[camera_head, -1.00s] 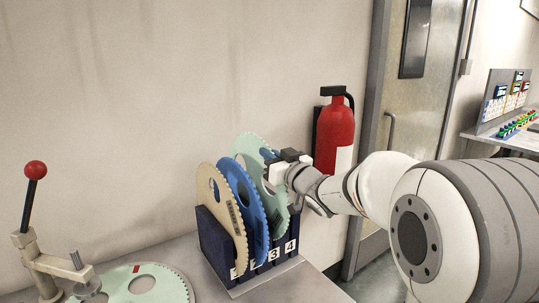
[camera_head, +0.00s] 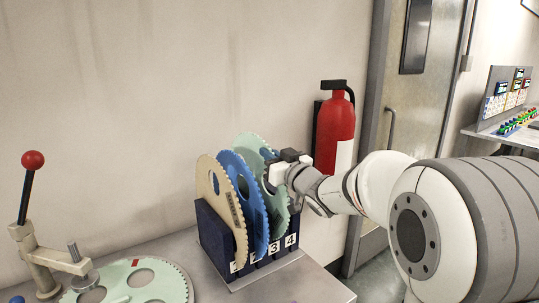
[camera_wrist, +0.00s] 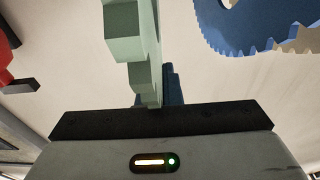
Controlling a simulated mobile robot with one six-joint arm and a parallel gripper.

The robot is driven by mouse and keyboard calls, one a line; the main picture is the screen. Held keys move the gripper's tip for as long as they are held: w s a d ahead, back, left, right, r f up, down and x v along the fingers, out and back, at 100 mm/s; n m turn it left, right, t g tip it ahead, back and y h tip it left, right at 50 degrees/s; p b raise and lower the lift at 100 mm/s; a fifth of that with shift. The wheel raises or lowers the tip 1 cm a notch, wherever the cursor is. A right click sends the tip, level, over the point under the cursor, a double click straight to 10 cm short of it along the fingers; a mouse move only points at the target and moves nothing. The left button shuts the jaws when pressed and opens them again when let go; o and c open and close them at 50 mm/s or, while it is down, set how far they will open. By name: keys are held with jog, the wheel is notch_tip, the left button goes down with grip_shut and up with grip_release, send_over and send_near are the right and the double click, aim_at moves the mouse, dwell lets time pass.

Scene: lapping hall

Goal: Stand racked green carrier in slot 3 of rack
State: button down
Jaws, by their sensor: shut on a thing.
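The dark blue rack (camera_head: 214,240) stands on the bench, with numbers on its front. A tan toothed carrier (camera_head: 211,187) stands at the left end, and a blue toothed carrier (camera_head: 236,184) stands beside it. The green carrier (camera_head: 247,145) is upright to the right of the blue one, its lower edge down at the rack near numbers 3 and 4. My gripper (camera_head: 280,165) is shut on its upper right edge. In the wrist view the green carrier (camera_wrist: 146,55) shows edge-on between the jaws. Its foot in the slot is hidden.
A pale green disc (camera_head: 175,282) lies flat at the lower left, beside a lever with a red knob (camera_head: 33,160). A red fire extinguisher (camera_head: 335,130) hangs on the wall behind my gripper. Bare bench (camera_head: 310,283) lies in front of the rack.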

jog(key=shift+f+b, duration=1.6)
jog(key=shift+f, duration=0.25)
jog(key=c, duration=1.8)
grip_release()
jog(key=shift+s+r, duration=0.1)
jog(key=shift+o, duration=1.4)
jog(key=shift+f, duration=0.25)
send_over(287, 202)
jog(key=shift+d+f, duration=0.1)
jog(key=shift+f, duration=0.25)
